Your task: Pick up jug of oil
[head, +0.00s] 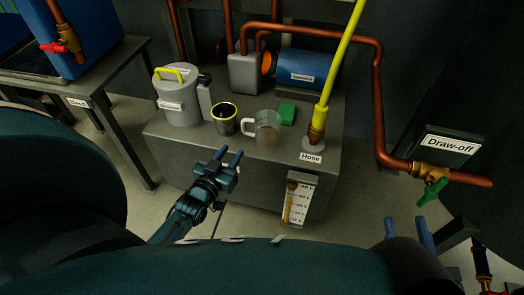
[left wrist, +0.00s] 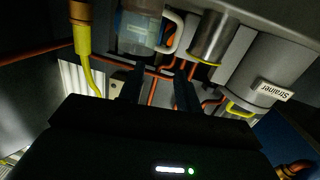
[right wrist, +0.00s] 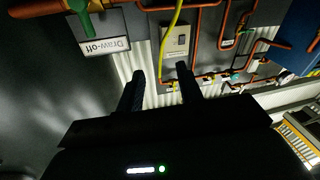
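A clear jug (head: 266,131) with a pale handle on its left side stands upright on the grey metal bench. Its lower part looks brownish; how much liquid it holds is unclear. In the left wrist view the jug (left wrist: 138,30) appears at the top, with its handle (left wrist: 173,32) toward the right. My left gripper (head: 228,156) is open and empty, in front of the bench and apart from the jug. My right gripper (head: 405,224) is open and empty at the lower right, far from the jug.
A dark cup with a yellow rim (head: 224,120) stands left of the jug, and a grey strainer pot (head: 177,100) is further left. A green block (head: 287,114) lies behind the jug. The hose stand (head: 314,146) with its yellow hose (head: 339,60) rises to the right.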

